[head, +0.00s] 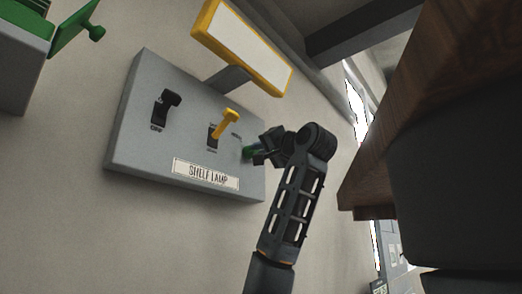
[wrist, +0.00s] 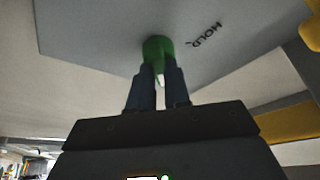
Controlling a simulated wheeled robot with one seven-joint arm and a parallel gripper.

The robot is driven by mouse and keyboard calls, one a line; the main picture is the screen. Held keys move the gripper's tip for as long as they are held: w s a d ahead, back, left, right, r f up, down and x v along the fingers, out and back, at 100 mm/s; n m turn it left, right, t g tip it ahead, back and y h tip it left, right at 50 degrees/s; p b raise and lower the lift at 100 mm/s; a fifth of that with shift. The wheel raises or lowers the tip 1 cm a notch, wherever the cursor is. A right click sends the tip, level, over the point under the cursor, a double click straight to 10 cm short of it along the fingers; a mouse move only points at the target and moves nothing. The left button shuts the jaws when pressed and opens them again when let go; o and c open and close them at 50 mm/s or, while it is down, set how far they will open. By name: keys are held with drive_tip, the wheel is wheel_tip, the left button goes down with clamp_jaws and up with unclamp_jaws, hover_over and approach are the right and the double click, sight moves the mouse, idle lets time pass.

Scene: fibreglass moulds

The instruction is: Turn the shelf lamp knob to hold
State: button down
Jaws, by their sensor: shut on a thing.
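The shelf lamp panel (head: 140,135) is a grey box on the wall with a "SHELF LAMP" label (head: 206,174). The green knob (head: 248,152) is at its right end, mostly hidden behind my gripper in the head view. My gripper (head: 256,156) reaches it from the right. In the wrist view the green knob (wrist: 157,47) is between the fingertips of my gripper (wrist: 158,75), which is shut on it. The word "HOLD" (wrist: 206,34) is printed on the panel to the right of the knob. The knob's pointer direction cannot be told.
A black switch (head: 166,108) marked "OFF" and a yellow lever (head: 226,122) sit left of the knob. A yellow-framed blank sign (head: 243,46) juts out above the panel. A brown wooden edge (head: 400,110) is at the right. A green-topped box (head: 22,30) is at upper left.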

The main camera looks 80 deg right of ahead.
drive_tip(key=shift+f, duration=0.1)
drive_tip(key=n+t+b, duration=0.1)
drive_tip(key=n, duration=0.1)
drive_tip(key=n+t+y+b, duration=0.1)
drive_tip(key=n, duration=0.2)
drive_tip(key=shift+d+f, duration=0.15)
drive_tip(key=shift+f, duration=0.05)
drive_tip(key=n+t+y, duration=0.1)
drive_tip(key=n, duration=0.1)
drive_tip(key=n+t+y+b, duration=0.1)
drive_tip(key=n, duration=0.2)
drive_tip(key=n+y+b, duration=0.1)
drive_tip(key=n, duration=0.2)
drive_tip(key=shift+s+d+t, duration=0.15)
drive_tip(key=shift+d+t, duration=0.05)
drive_tip(key=shift+t, duration=0.2)
drive_tip(key=shift+s+d+r+n+t+y+p, duration=0.15)
drive_tip(key=shift+n+y, duration=0.9)
drive_tip(key=shift+n, duration=1)
drive_tip(key=shift+w+n+t+y+p, duration=0.1)
drive_tip(key=shift+n+y, duration=0.9)
drive_tip(key=shift+n, duration=1)
drive_tip(key=shift+s+d+r+n+t+y+p, duration=0.15)
drive_tip(key=shift+n+y, duration=0.9)
drive_tip(key=shift+n, duration=1)
drive_tip(key=shift+w+a, duration=0.1)
drive_tip(key=c, duration=1.1)
unclamp_jaws()
